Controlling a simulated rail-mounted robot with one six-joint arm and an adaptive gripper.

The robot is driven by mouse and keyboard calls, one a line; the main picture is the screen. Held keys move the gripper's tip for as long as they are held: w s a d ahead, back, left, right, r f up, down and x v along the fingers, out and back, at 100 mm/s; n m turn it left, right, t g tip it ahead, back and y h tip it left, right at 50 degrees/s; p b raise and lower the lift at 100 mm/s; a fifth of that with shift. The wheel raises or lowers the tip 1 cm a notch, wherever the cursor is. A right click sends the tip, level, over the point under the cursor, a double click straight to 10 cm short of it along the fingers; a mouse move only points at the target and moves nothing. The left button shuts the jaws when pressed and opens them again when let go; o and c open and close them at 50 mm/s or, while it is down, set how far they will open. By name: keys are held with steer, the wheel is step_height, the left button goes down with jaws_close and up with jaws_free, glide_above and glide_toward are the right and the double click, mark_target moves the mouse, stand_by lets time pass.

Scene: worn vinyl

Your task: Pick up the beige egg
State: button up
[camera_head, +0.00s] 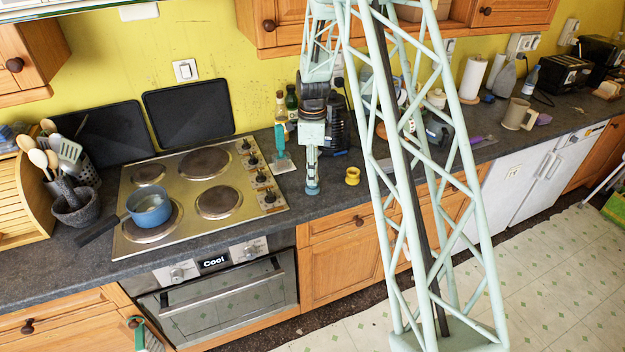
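I cannot make out a beige egg for certain. A small pale shape lies inside the blue saucepan (150,209) on the hob, too blurred to name. My gripper (312,180) points down over the worktop, right of the hob. Its fingers look close together, but I cannot tell whether they are open, shut or holding something. A small teal piece (312,190) shows at their lower end, perhaps a cup on the worktop; whether they touch is unclear. Anything between the fingers is hidden.
A small yellow cup-shaped object (352,176) stands right of my gripper. A teal-handled spatula (281,150) is at its left, with bottles (291,103) behind. The hob (188,185) lies further left. My lattice column blocks part of the worktop. The front worktop strip is clear.

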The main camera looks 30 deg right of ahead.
steer(key=shift+c, duration=0.7)
steer(key=shift+r, duration=0.15)
steer(key=shift+r, duration=1.55)
steer(key=shift+s+a+r, duration=0.1)
steer(key=shift+s, duration=0.1)
steer(key=s+a+r+b, duration=0.1)
steer(key=s+a, duration=0.4)
steer(key=s, duration=0.9)
steer(key=shift+s+a+r, duration=0.2)
steer(key=shift+s, duration=0.1)
steer(key=w+a+r+p, duration=0.2)
steer(key=w+a+r, duration=0.35)
steer(key=a, duration=0.75)
steer(key=w+a+r+p, duration=0.2)
steer(key=w+a+p, duration=0.1)
steer(key=w+a, duration=0.8)
steer(key=w+a+p, duration=0.1)
steer(key=w+a, duration=0.3)
steer(key=a, duration=0.5)
steer(key=w+a+p, duration=0.1)
steer(key=w+a, duration=0.3)
steer(key=a, duration=0.5)
steer(key=w+a+p, duration=0.2)
steer(key=w+a, duration=0.1)
steer(key=a, duration=0.6)
steer(key=shift+w+a, duration=0.35)
steer(key=shift+w, duration=0.05)
